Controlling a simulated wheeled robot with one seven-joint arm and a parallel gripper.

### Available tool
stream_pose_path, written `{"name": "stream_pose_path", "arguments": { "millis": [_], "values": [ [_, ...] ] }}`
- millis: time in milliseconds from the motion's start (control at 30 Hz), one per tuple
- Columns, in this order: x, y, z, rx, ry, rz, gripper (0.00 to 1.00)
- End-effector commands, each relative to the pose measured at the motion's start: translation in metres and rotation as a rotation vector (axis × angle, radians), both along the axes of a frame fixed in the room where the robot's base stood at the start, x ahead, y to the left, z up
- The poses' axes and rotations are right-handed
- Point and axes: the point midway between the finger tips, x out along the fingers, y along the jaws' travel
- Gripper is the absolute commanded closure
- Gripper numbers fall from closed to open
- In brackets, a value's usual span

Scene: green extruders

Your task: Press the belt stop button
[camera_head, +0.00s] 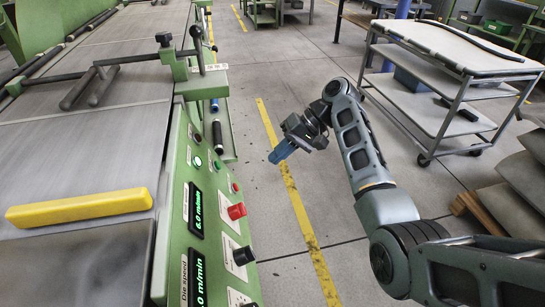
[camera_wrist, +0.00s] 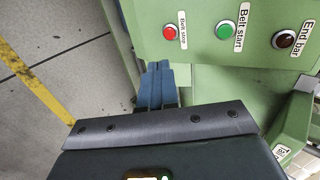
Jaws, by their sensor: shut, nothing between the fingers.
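The belt stop button (camera_wrist: 170,33) is a small red round button with a white "Belt stop" label on the green panel, at the top middle of the wrist view. In the head view a small red button (camera_head: 235,187) shows on the green control panel, but its label is too small to read. My gripper (camera_head: 282,151) is to the right of the panel, over the floor, apart from it. Its blue fingers (camera_wrist: 158,84) are together and empty, and appear below the belt stop button in the wrist view. Nothing hides the button there.
The green belt start button (camera_wrist: 225,29) and dark end bar button (camera_wrist: 284,40) are to the right of belt stop. A larger red knob (camera_head: 237,211) and a black knob (camera_head: 243,256) stick out of the panel. A trolley (camera_head: 450,48) stands at right.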

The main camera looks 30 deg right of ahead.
Motion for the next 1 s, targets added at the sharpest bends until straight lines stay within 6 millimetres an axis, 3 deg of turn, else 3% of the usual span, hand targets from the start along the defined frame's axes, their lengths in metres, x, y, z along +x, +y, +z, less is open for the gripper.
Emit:
{"name": "stream_pose_path", "arguments": {
  "millis": [400,633,1000],
  "values": [
    [0.017,0.056,-0.058,-0.001,0.001,0.004,1.00],
    [0.026,0.080,-0.067,0.000,0.001,0.001,1.00],
    [0.028,0.086,-0.069,0.000,0.000,0.000,1.00]
  ]
}}
